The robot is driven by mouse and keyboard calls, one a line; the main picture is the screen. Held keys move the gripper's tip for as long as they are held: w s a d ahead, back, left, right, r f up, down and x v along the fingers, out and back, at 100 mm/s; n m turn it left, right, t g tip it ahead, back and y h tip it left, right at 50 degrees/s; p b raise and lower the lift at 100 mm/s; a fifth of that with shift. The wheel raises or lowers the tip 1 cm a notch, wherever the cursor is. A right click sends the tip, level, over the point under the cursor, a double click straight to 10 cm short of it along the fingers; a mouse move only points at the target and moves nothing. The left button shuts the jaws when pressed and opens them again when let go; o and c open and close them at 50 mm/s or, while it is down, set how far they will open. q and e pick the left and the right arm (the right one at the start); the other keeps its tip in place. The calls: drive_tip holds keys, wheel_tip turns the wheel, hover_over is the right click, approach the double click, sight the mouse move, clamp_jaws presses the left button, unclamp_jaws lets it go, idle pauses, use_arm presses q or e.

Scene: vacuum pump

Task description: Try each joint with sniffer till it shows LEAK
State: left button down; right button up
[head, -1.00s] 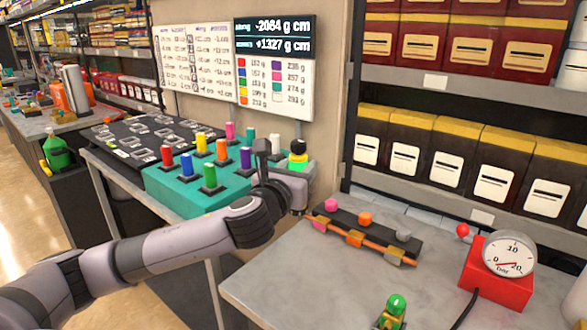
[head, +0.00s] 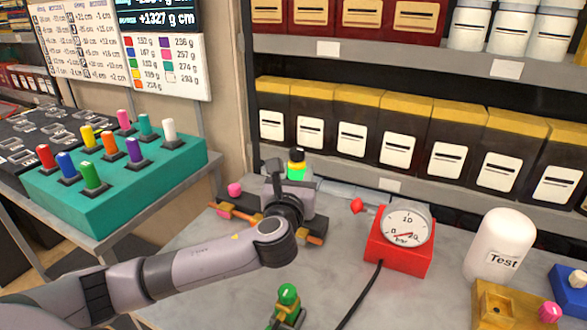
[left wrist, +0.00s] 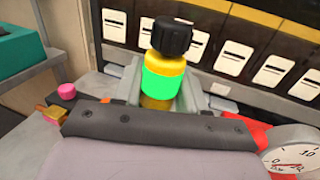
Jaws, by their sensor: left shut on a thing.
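The sniffer (head: 297,165) is a yellow tool with a black cap and a plain green screen; I can read no word on it. My left gripper (head: 283,181) is shut on it and holds it upright over the pipe rail. In the left wrist view, the sniffer (left wrist: 164,72) stands between the jaws (left wrist: 160,92), its lower end hidden. The dark rail with an orange pipe (head: 230,212) lies behind my arm. Its pink-knobbed joint (head: 235,189) shows at the left; the other joints are mostly hidden. Whether the sniffer touches a joint I cannot tell. My right gripper is out of view.
A red gauge box (head: 400,258) with a dial and red knob stands right of the rail. A white Test bottle (head: 500,245) stands further right. A green-topped fitting (head: 287,295) is in front. A teal block of coloured pegs (head: 120,185) is at the left.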

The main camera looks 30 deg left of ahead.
use_arm(q)
drive_tip(key=shift+s+f, duration=0.1)
drive_tip(key=shift+f, duration=0.6)
wheel_tip(320, 180, down, 4)
drive_tip(key=shift+r+b, duration=0.15)
drive_tip(key=shift+b, duration=0.7)
drive_tip(key=shift+f+b, duration=0.65)
drive_tip(key=shift+b, duration=0.2)
drive_tip(key=r+b, duration=0.1)
drive_tip(key=r, duration=0.1)
drive_tip(key=r+b, duration=0.1)
drive_tip(key=r, duration=0.2)
drive_tip(key=shift+d+r+b, duration=0.2)
drive_tip(key=shift+r+b, duration=0.1)
drive_tip(key=shift+b, duration=0.05)
drive_tip(key=shift+a+r, duration=0.25)
drive_tip(key=shift+r, duration=0.45)
drive_tip(key=shift+a, duration=0.1)
